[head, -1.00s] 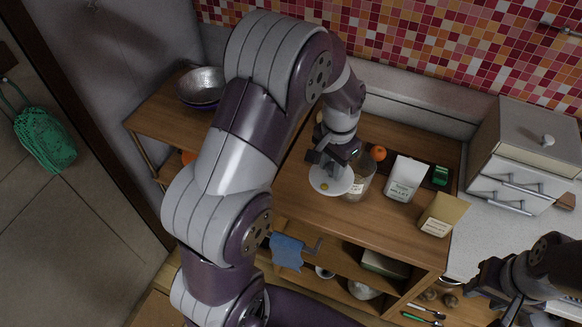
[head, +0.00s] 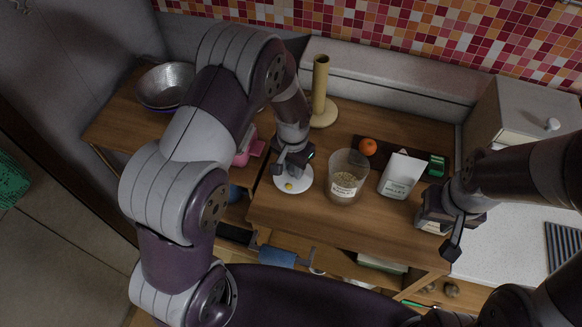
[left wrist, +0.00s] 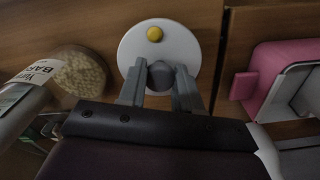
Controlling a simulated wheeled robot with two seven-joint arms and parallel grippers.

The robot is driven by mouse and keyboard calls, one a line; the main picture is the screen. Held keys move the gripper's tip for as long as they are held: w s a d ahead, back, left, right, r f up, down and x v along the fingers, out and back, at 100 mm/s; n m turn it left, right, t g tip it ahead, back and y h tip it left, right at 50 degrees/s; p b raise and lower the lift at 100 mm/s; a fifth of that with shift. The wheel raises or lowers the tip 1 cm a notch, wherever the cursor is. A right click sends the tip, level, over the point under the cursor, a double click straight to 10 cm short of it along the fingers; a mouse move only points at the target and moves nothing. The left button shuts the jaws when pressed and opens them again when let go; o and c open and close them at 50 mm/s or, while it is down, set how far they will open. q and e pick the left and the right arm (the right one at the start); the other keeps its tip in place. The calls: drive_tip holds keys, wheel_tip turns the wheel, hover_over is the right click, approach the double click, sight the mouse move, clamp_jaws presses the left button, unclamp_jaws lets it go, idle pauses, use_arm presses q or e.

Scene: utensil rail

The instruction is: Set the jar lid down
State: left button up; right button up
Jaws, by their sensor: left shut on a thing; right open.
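The jar lid (head: 292,183) is a white disc with a yellow dot and a grey knob. It also shows in the left wrist view (left wrist: 190,40). My left gripper (head: 293,166) is shut on its knob, with a finger on each side. The lid is flat over the wooden top near its left edge; I cannot tell whether it touches. The open glass jar (head: 345,187), with pale grains and a label, stands just right of the lid, apart from it. My right gripper (head: 447,226) is open at the counter's right end, partly hiding a brown packet.
A white packet (head: 401,174) and an orange (head: 368,146) are right of the jar. A paper-roll stand (head: 321,95) is behind. A pink item (head: 247,150) is left of the lid, also in the left wrist view (left wrist: 280,80). A metal bowl (head: 166,84) is far left.

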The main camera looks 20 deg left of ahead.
use_arm(q)
drive_tip(key=shift+w+a+f, duration=0.1)
drive_tip(key=shift+w+f, duration=0.15)
drive_tip(key=shift+f, duration=0.75)
drive_tip(key=shift+s+r, duration=0.1)
drive_tip(key=shift+s, duration=0.2)
drive_tip(key=o, duration=0.6)
drive_tip(key=shift+f, duration=0.2)
drive_tip(key=o, duration=0.4)
drive_tip(key=shift+w, duration=0.2)
drive_tip(key=shift+o, duration=0.2)
